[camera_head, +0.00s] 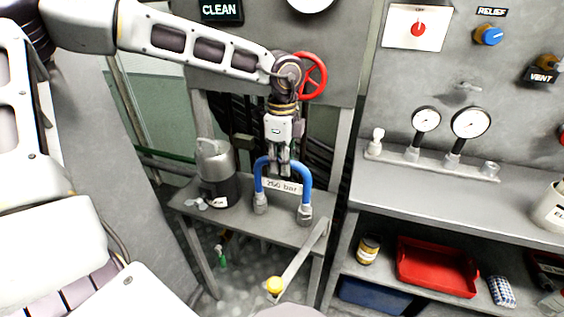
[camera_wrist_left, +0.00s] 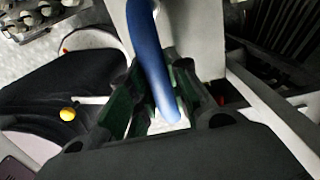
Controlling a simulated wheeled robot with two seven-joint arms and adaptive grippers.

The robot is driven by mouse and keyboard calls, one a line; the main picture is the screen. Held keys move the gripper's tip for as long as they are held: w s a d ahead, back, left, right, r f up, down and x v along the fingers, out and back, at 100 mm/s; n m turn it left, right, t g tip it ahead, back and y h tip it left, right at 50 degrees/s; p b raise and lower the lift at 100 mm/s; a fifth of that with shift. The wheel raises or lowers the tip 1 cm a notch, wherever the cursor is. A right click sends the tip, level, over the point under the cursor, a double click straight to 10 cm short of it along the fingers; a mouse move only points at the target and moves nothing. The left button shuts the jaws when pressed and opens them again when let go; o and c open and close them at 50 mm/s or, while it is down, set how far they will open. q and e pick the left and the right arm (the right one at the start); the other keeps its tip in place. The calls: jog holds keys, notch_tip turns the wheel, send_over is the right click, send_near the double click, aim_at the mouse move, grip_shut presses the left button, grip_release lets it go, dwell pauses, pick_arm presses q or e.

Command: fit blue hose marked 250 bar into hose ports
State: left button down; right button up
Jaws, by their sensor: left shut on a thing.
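The blue hose (camera_head: 304,174) is an upside-down U with a white tag (camera_head: 282,186) reading 250 bar. Each hose end has a grey metal fitting, the left one (camera_head: 260,203) and the right one (camera_head: 305,214), low over the small grey table; I cannot tell whether they touch it. My left gripper (camera_head: 279,170) points down and is shut on the top of the hose arch. In the left wrist view the blue hose (camera_wrist_left: 150,62) runs between the gripper fingers (camera_wrist_left: 160,125). My right gripper is not in view. I cannot make out the hose ports.
A grey and black canister (camera_head: 217,175) stands left of the hose on the small table (camera_head: 240,222). A red valve wheel (camera_head: 316,75) is close behind my left wrist. The bench with gauges (camera_head: 470,123) is at the right.

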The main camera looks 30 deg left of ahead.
pick_arm(q)
jog(key=shift+f, duration=0.1)
dwell(0.3)
jog(key=c, duration=1.3)
grip_release()
jog(key=shift+o, duration=0.2)
notch_tip(320, 180, up, 12)
